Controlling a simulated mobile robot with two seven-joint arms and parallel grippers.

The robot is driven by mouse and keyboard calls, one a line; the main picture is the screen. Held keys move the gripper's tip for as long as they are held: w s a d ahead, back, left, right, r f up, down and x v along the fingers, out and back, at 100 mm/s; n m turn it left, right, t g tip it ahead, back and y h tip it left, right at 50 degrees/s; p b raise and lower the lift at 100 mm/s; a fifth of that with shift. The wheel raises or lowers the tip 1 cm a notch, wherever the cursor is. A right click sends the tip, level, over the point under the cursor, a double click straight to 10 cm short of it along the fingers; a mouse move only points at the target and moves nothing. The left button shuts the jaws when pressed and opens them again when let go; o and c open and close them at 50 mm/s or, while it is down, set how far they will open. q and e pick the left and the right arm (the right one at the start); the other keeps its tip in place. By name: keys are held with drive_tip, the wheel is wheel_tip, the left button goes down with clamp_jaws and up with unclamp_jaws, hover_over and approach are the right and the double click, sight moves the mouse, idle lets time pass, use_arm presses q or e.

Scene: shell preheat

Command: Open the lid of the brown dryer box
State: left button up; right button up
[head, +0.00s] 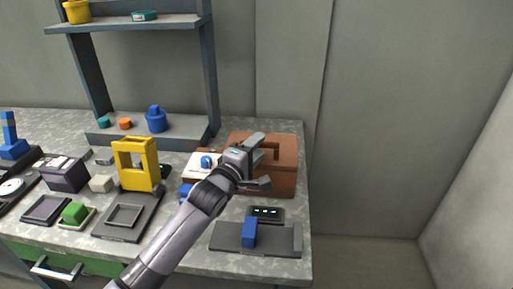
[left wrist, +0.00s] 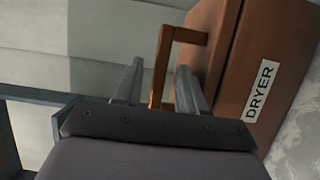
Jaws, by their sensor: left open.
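The brown dryer box (head: 287,178) stands at the right end of the grey workbench, and its lid looks shut. A "DRYER" label (left wrist: 262,90) shows on the box in the left wrist view. A brown loop handle (left wrist: 166,62) stands out from the box. My left gripper (head: 262,162) is open at the box, its fingers spread. In the left wrist view the handle bar appears between the two fingers (left wrist: 158,88), with gaps on both sides; I cannot tell whether it is fully within their reach. My arm hides part of the box's left side. My right gripper is not in view.
A yellow frame (head: 137,165) on a grey base stands left of my arm. A dark plate (head: 280,240) with a blue block (head: 249,233) lies in front of the box. A shelf (head: 130,24) rises behind. Right of the bench is open floor.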

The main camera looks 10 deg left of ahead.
use_arm(q)
drive_tip(key=shift+w, duration=0.15)
clamp_jaws()
